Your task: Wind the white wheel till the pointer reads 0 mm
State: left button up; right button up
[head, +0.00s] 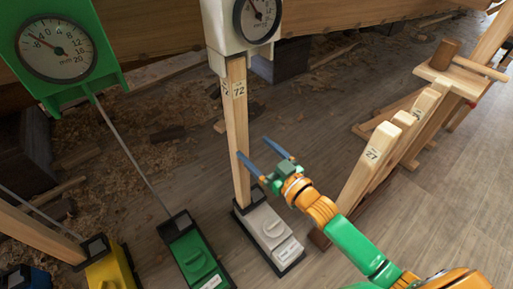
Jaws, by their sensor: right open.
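A wooden post (237,140) marked 72 rises from the box to a white gauge (228,30). The gauge's dial is cut off by the top edge; its dark pointer (257,10) leans to the upper left, and its reading cannot be made out. My right gripper (253,147) is open and empty, its two blue fingers spread beside the post, above the white box. I cannot tell whether a finger touches the post. My left gripper is out of view.
A green gauge (75,85) and its green box (193,262) stand to the left, with a yellow box (110,268) beyond. Numbered wooden pieces (368,165) and a mallet (445,52) stand at right. Wood shavings litter the floor behind.

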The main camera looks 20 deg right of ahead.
aim_at(274, 227)
jog(key=k+l, duration=0.2)
jog(key=k, duration=0.2)
jog(key=k+l, duration=0.25)
jog(key=k, duration=0.15)
